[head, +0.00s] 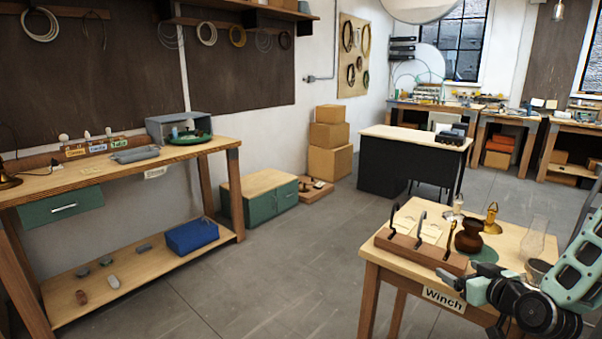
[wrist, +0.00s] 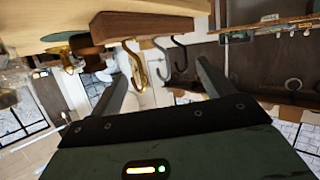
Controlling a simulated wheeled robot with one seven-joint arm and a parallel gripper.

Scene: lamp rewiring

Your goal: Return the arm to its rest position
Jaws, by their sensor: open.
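My arm reaches in from the lower right of the head view. The hook rack (wrist: 140,26) shows upside down there, with a brass-coloured hook (wrist: 138,70) and dark hooks (wrist: 178,58) beyond the fingers. I cannot tell the exact gap between the fingers and the rack.
The winch table also holds a brown pot (head: 469,238), a brass piece (head: 491,219), a glass chimney (head: 535,238) and a green mat (head: 487,254). A workbench (head: 60,181) stands left, and a black-sided desk (head: 392,163) behind. The floor (head: 270,270) between is clear.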

